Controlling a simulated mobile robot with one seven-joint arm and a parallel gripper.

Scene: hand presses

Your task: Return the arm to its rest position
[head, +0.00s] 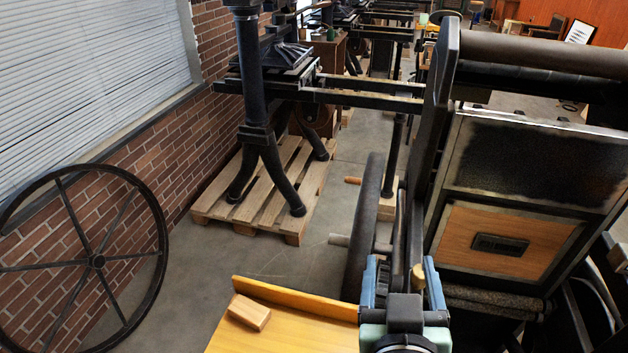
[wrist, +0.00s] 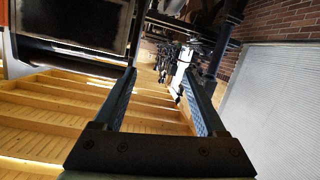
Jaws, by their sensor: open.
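My gripper (head: 401,268) is at the lower middle right of the head view, its two blue fingers spread apart. In the wrist view the gripper (wrist: 160,74) is also open, with nothing held between its fingers. In the head view it is in front of a large dark hand press (head: 440,150); I cannot tell whether they touch. A small wooden block (head: 249,312) lies on a yellow wooden tabletop (head: 300,330) to the left of the gripper, apart from it.
A spoked wheel (head: 97,262) stands at the left by the brick wall (head: 170,160). Another press (head: 255,100) stands on a wooden pallet (head: 290,170) further back. Grey floor (head: 300,250) is clear between pallet and tabletop. A framed panel (head: 510,240) is close on the right.

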